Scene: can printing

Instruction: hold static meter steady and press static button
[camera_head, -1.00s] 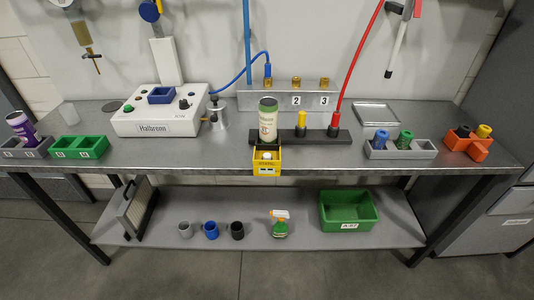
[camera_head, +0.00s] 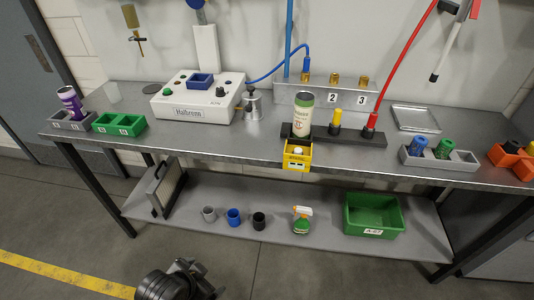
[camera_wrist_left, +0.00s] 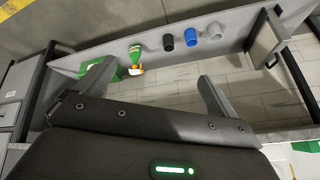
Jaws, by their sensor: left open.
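The static meter looks to be the small yellow box (camera_head: 297,162) at the front edge of the table, with a white label on its front. A white round knob (camera_head: 298,150), perhaps the static button, shows in its top. A white can with a green top (camera_head: 303,112) stands just behind it. My left gripper (camera_wrist_left: 155,85) is open and empty in the left wrist view, facing the lower shelf. In the head view only a dark part of my left arm shows at the bottom, well below the table and left of the meter. My right gripper is not in view.
A black rack (camera_head: 352,136) with yellow and red plugs stands behind the meter. The Halbrenn box (camera_head: 188,112) is to the left, a grey tray (camera_head: 461,162) to the right.

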